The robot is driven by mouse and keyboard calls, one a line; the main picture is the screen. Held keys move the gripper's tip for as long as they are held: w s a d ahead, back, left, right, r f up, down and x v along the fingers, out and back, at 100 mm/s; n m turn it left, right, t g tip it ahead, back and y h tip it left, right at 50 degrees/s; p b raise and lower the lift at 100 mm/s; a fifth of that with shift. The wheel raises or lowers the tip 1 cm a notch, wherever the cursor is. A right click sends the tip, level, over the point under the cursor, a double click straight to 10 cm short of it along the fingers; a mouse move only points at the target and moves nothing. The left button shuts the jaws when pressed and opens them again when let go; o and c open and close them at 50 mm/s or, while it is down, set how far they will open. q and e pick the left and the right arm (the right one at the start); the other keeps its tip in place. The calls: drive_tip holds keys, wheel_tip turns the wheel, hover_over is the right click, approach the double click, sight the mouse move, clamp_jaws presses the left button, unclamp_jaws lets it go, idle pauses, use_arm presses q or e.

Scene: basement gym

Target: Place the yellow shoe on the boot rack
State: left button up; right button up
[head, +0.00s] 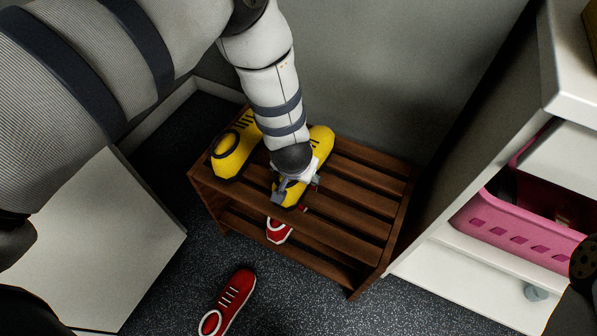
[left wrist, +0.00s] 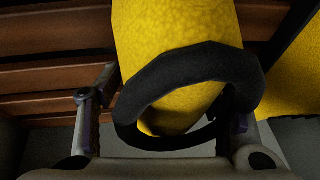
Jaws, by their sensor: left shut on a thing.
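The boot rack (head: 358,215) is a brown slatted wooden rack against the wall. One yellow shoe (head: 232,158) is on the left end of its top. A second yellow shoe (head: 321,143) is to its right, at the top slats, partly hidden by my left arm. My left gripper (head: 295,190) is shut on this second shoe at its near end. In the left wrist view the held yellow shoe (left wrist: 175,40) has its black collar between the fingers, with the slats behind it. Whether its sole touches the slats cannot be told. My right gripper is not in view.
A red shoe (head: 228,302) lies on the dark floor before the rack, and another red shoe (head: 279,232) is on the lower level. A white cabinet with a pink basket (head: 515,232) stands right. A white panel (head: 95,240) is at left. The rack's right top is bare.

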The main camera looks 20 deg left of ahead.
use_arm(q)
drive_tip(key=shift+r, duration=0.1)
drive_tip(key=o, duration=1.4)
